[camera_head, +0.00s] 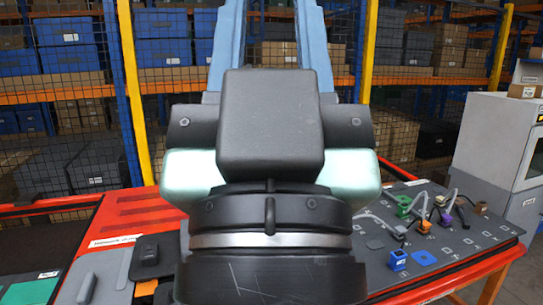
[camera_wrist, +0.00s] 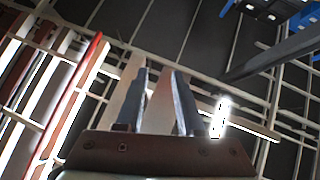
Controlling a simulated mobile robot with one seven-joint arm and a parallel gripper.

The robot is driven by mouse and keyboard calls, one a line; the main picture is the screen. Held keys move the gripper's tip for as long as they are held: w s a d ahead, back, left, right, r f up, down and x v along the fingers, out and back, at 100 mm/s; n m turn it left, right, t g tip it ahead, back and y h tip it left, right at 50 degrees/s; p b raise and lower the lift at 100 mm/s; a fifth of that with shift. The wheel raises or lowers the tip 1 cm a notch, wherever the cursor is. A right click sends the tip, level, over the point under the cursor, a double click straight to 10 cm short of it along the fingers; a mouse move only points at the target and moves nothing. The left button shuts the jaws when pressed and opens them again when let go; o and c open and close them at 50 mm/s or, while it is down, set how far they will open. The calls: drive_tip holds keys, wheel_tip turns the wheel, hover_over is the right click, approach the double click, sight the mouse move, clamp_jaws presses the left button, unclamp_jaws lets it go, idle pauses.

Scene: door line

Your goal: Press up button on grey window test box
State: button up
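I cannot clearly identify the grey window test box or its up button. A dark grey box-like device (camera_head: 148,254) lies on the table left of my arm in the head view, but its buttons are too small to make out. My own arm fills the middle of that view and hides much of the table. My gripper (camera_wrist: 160,75) shows in the wrist view with its two fingers apart and nothing seen between them. It faces mesh and bars, away from the tabletop. The gripper does not show in the head view.
The red-edged table (camera_head: 135,212) spans the front. A dark board (camera_head: 450,235) with several small coloured blocks and cables lies on its right. A grey-white cabinet (camera_head: 490,145) with a window stands at far right. Mesh fencing and shelves of boxes (camera_head: 68,60) stand behind.

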clamp_jaws()
idle(1.2)
